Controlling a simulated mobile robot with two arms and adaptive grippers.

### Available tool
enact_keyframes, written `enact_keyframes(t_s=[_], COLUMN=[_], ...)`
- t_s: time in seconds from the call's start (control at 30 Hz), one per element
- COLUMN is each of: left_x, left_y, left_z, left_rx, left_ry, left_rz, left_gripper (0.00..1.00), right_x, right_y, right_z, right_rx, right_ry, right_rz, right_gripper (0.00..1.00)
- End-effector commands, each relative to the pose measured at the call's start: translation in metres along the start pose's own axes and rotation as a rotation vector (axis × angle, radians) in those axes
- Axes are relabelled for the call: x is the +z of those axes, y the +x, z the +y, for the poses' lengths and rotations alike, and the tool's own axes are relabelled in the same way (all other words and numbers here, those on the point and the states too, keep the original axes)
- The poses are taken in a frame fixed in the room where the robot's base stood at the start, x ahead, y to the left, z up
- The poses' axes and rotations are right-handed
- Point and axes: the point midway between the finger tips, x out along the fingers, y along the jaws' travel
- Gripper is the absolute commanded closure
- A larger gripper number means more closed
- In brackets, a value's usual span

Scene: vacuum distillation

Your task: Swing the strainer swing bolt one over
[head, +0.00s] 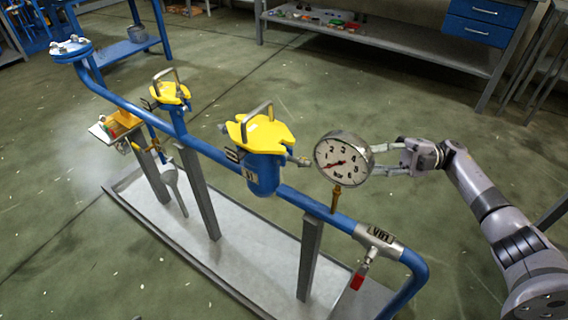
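The larger strainer (263,172) is a blue pot in the blue pipe with a yellow lid (260,134) and a grey bail handle. A small metal swing bolt (300,161) sticks out to the right at its rim. Another metal fitting (233,154) shows on its left side. I cannot tell which one is bolt one. A smaller strainer (171,101) with a yellow lid stands further back. My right gripper (374,160) is right of the dial gauge, fingers apart and nothing seen between them; its fingertips are partly hidden by the gauge. My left gripper is not in view.
The dial gauge (342,157) stands on the pipe between the strainer and my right gripper. A valve tagged V101 (378,238) with a red handle is lower right. A tray (117,128) holds parts at left. Open floor lies behind the pipe; a shelf bench (390,42) stands further back.

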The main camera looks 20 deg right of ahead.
Motion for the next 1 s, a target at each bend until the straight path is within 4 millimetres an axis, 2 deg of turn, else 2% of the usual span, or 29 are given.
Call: enact_keyframes(t_s=[0.17, 0.33, 0.5, 0.8, 1.0], left_x=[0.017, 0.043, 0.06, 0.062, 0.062], left_y=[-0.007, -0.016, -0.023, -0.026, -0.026], left_z=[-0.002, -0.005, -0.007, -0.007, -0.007], left_rx=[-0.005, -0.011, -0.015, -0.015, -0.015], left_ry=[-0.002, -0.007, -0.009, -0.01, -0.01], left_rz=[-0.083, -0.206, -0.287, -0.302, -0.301], left_gripper=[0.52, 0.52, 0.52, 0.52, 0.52], right_x=[-0.002, -0.002, -0.002, -0.001, -0.001], right_y=[0.021, 0.057, 0.094, 0.152, 0.17], right_z=[0.001, 0.002, 0.002, 0.001, 0.001], right_rx=[0.0, 0.0, 0.001, 0.001, 0.001], right_ry=[0.0, -0.002, -0.003, -0.001, -0.002], right_rz=[0.005, 0.006, 0.006, 0.004, 0.002], right_gripper=[0.72, 0.72, 0.72, 0.72, 0.72])
